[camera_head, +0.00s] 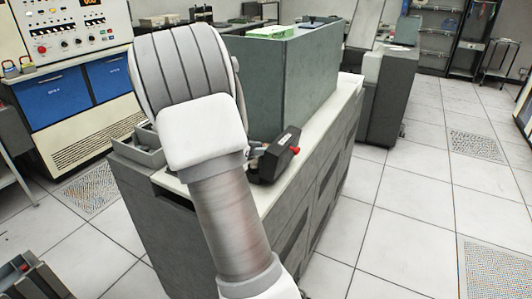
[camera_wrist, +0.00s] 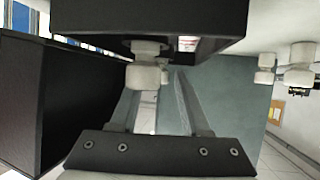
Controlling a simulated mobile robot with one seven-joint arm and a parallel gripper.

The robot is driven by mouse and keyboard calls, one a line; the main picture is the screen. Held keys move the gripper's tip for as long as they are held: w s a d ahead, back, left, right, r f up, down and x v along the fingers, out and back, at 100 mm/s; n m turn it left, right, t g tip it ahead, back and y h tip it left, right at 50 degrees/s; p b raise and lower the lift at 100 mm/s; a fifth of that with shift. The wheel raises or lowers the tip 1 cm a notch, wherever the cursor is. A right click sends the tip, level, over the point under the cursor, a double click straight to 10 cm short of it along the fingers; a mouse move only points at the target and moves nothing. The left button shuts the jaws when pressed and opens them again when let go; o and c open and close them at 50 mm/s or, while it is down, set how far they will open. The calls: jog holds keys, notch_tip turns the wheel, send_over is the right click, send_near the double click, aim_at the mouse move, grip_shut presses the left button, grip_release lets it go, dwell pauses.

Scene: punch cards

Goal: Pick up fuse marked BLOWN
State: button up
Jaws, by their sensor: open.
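My gripper (camera_wrist: 157,88) shows in the wrist view, with its two fingers apart. Pale, rounded pieces (camera_wrist: 147,72) stand near the fingertips, below a dark box (camera_wrist: 150,18) that crosses the top. I cannot tell whether they are fuses, or whether they touch the fingers. Two more pale pieces (camera_wrist: 299,62) show at the right edge. No BLOWN marking can be read. In the head view my arm hides most of the work area. A dark block with a red end (camera_head: 275,155) shows just right of my arm; I cannot tell whether it is part of my gripper.
A low grey cabinet (camera_head: 168,235) with a pale top stands beneath my arm. A tall grey-green box (camera_head: 310,70) rises from it. A grey tray (camera_head: 137,148) sits at its left end. A control console (camera_head: 75,40) is at the back left. The tiled floor (camera_head: 395,220) is clear at right.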

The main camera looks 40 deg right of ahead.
jog(key=x, duration=0.2)
jog(key=shift+d+f, duration=0.15)
jog(key=shift+d, duration=0.15)
jog(key=shift+c, duration=0.4)
grip_shut()
